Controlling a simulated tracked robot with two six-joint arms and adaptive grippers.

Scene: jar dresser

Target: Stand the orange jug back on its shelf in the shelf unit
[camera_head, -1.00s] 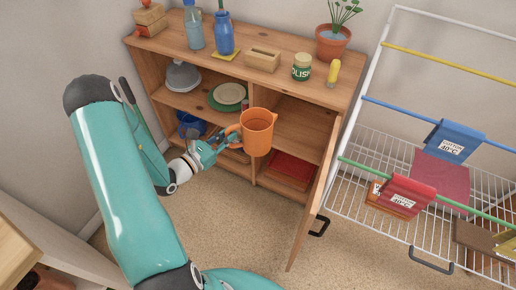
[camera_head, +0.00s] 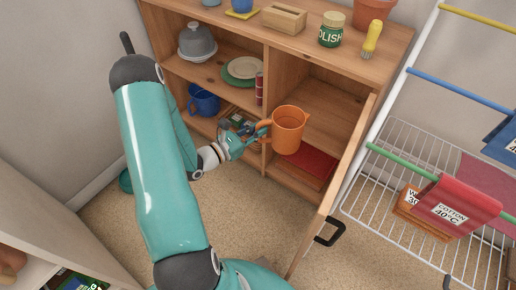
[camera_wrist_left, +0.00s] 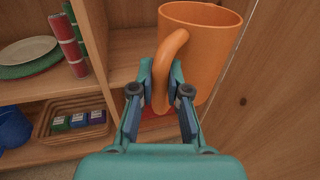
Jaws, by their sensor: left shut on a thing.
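The orange jug (camera_head: 289,131) is upright in front of the right half of the wooden shelf unit (camera_head: 264,77). My left gripper (camera_head: 262,129) is shut on the jug's handle, on the jug's left side. In the left wrist view the jug (camera_wrist_left: 206,50) is ahead, with its handle between the fingers of the gripper (camera_wrist_left: 160,92). The right compartment's upper shelf (camera_head: 330,108) looks bare behind the jug. A red folded thing (camera_head: 307,166) lies in the compartment below. My right gripper is not in view.
The open door (camera_head: 335,185) stands out at the right of the unit, close to the jug. Plates (camera_head: 244,68), red cans (camera_head: 260,88), a blue pot (camera_head: 203,99) and a grey dome (camera_head: 197,40) fill the left compartments. A drying rack (camera_head: 400,190) stands farther right.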

